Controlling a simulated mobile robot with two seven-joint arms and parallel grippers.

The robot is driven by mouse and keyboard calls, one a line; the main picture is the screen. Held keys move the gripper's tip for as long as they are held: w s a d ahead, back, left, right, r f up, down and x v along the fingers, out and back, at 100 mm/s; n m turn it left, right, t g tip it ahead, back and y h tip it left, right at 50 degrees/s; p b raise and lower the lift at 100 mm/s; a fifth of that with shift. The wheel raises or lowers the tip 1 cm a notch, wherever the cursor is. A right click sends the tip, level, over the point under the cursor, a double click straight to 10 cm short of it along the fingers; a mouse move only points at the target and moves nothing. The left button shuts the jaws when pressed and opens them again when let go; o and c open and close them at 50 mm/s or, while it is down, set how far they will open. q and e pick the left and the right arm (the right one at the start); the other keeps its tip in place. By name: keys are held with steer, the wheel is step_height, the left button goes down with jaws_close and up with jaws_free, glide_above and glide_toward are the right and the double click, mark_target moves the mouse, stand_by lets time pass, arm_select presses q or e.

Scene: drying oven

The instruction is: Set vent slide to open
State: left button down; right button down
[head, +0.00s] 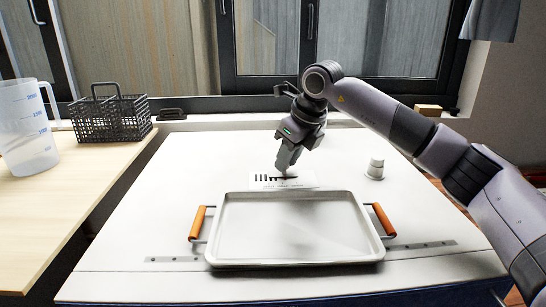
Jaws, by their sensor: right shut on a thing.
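The vent slide (262,180) is a small pale plate with dark slots, set on the white top of the oven (170,215) behind a tray. Several dark slots show at its left part. My right gripper (288,170) reaches down onto the middle of the plate from behind. Its fingers are shut on the vent slide, and they hide the gripped part. Whether the vent is open or closed underneath cannot be told. My left gripper is not in view.
A white tray (290,257) with orange handles lies in front of the vent. A small white cup-shaped item (376,168) stands to the right. A wooden table (70,205) at left holds a measuring jug (25,135) and a black wire basket (112,120).

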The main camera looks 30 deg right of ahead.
mark_target(294, 171)
steer(key=shift+s+d, duration=0.3)
steer(key=shift+d, duration=0.35)
steer(key=shift+s+d, duration=0.25)
steer(key=shift+d, duration=0.35)
steer(key=c, duration=0.9)
jaws_free()
steer(key=shift+s+d, duration=0.1)
steer(key=shift+d, duration=0.05)
steer(key=shift+c, duration=0.2)
steer(key=shift+r, duration=0.1)
steer(key=a+v, duration=0.1)
steer(key=v, duration=0.6)
steer(key=shift+d, duration=0.35)
